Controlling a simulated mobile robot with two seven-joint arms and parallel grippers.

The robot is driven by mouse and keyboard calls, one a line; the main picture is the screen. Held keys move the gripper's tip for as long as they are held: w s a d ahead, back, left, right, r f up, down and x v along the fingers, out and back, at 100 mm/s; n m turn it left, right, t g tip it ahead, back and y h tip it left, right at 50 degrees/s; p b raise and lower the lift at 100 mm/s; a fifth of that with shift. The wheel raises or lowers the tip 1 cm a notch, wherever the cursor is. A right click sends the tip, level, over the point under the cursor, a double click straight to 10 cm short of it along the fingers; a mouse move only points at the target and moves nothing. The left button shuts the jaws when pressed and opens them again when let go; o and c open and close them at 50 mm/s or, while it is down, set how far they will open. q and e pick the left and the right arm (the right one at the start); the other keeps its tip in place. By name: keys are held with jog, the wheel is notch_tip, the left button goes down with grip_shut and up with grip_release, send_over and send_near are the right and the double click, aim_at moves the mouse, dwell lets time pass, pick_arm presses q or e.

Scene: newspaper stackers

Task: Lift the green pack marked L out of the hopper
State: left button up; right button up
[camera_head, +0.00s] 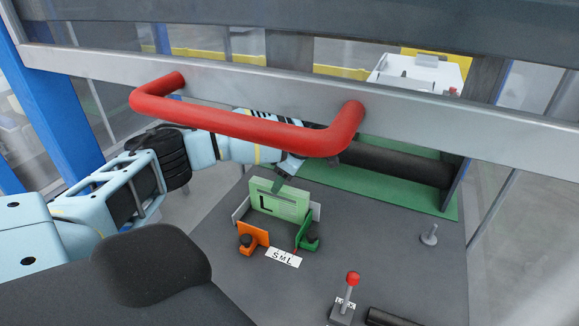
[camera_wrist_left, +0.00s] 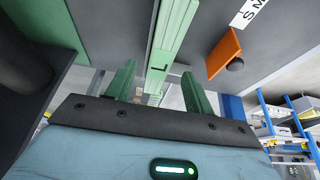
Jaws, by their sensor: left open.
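The green pack marked L (camera_head: 280,202) stands upright in the hopper (camera_head: 315,212), between its grey side plates, with an orange plate (camera_head: 253,235) and a green plate in front. My left gripper (camera_head: 283,180) is at the pack's top edge, its arm reaching in from the left behind the red handle. In the left wrist view, the two green fingers of my left gripper (camera_wrist_left: 158,82) are open, one on each side of the pack (camera_wrist_left: 175,38). I cannot tell whether they touch it. My right gripper is not in view.
A red handle (camera_head: 245,130) on a grey crossbar (camera_head: 440,110) spans above the hopper. A dark roller (camera_head: 400,165) lies to the right. A white S M L label (camera_head: 283,257) and a red-knobbed lever (camera_head: 352,280) are in front. The deck right of the hopper is mostly clear.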

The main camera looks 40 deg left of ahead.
pick_arm(q)
jog(key=shift+x, duration=0.95)
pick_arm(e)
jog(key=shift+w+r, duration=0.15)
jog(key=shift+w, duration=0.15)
pick_arm(q)
grip_shut()
jog(key=shift+r, duration=0.1)
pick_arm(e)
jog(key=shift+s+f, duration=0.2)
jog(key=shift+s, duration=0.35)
pick_arm(q)
jog(key=shift+r, duration=0.1)
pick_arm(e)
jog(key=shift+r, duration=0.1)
